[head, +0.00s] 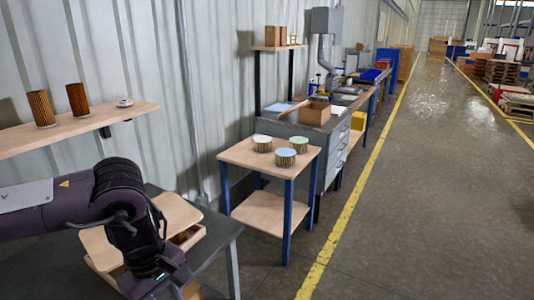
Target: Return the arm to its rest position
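My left arm (125,205) comes in from the left above a dark table (215,235). Its gripper end (170,287) points down at the bottom edge of the picture. The fingers are mostly cut off, so I cannot tell whether they are open or hold something. A tan piece (192,291) shows beside the gripper end, too cropped to name. Two brown pleated cartridges (41,108) (77,100) stand upright on the wall shelf (85,126). Three short cartridges with pale caps (262,143) (285,157) (299,144) stand on a small wooden table. My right gripper is not in view.
A wooden box (190,237) with a tilted-looking board (175,214) over it lies under my arm. The two-tier table (240,155) has blue legs. A small grey disc (124,103) lies on the shelf. A workbench (330,145) stands behind. The floor (420,200) right of the yellow line is clear.

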